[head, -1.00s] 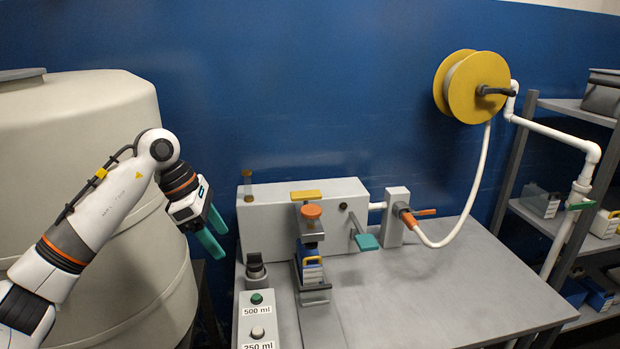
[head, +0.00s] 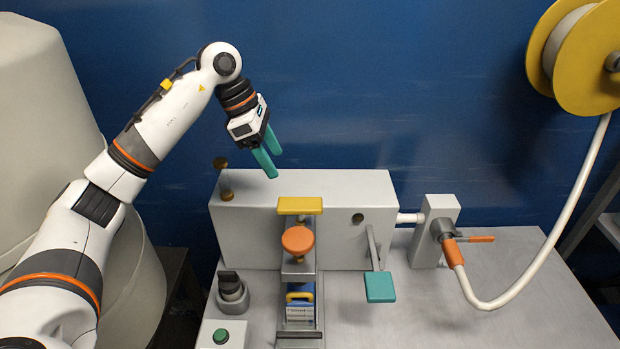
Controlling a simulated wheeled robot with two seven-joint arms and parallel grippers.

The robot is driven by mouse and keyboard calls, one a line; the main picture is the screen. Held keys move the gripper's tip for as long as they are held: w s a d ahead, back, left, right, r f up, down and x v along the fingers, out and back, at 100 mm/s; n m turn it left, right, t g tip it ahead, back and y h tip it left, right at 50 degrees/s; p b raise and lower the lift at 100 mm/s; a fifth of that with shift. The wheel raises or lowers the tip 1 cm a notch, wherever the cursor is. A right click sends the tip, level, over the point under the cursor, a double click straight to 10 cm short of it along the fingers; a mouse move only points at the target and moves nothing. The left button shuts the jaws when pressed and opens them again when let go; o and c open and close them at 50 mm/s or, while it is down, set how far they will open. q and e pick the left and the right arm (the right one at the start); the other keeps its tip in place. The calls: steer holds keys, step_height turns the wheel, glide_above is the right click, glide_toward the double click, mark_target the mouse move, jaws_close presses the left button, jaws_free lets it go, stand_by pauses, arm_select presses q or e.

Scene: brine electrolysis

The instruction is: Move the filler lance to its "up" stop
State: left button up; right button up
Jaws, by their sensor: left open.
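The grey filler box (head: 345,215) stands on the bench. At its front is a column with a yellow bar (head: 300,205) on top and a round orange cap (head: 298,239) below it. This appears to be the filler lance; its stop position cannot be told. A blue container with a yellow handle (head: 300,308) stands under the column, partly covered by it. My left gripper (head: 270,163) is open and empty, its teal fingers pointing down. In the picture it is just above the box's top edge, up and left of the yellow bar. My right gripper is not in view.
A teal paddle lever (head: 380,287) juts from the box front. Right of it is a valve block (head: 434,228) with an orange handle (head: 480,239) and a white hose (head: 565,220) to a yellow reel (head: 580,95). A green button (head: 221,336) is at lower left.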

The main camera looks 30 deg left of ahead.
mark_target(298, 203)
arm_select(q)
steer(key=p+x, duration=0.2)
steer(key=x, duration=0.9)
steer(key=shift+d+f+p, duration=0.2)
steer(key=shift+f+p, duration=0.1)
steer(key=shift+f, duration=0.05)
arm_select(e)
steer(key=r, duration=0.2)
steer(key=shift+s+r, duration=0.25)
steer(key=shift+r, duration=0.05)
arm_select(q)
steer(key=shift+c, duration=0.2)
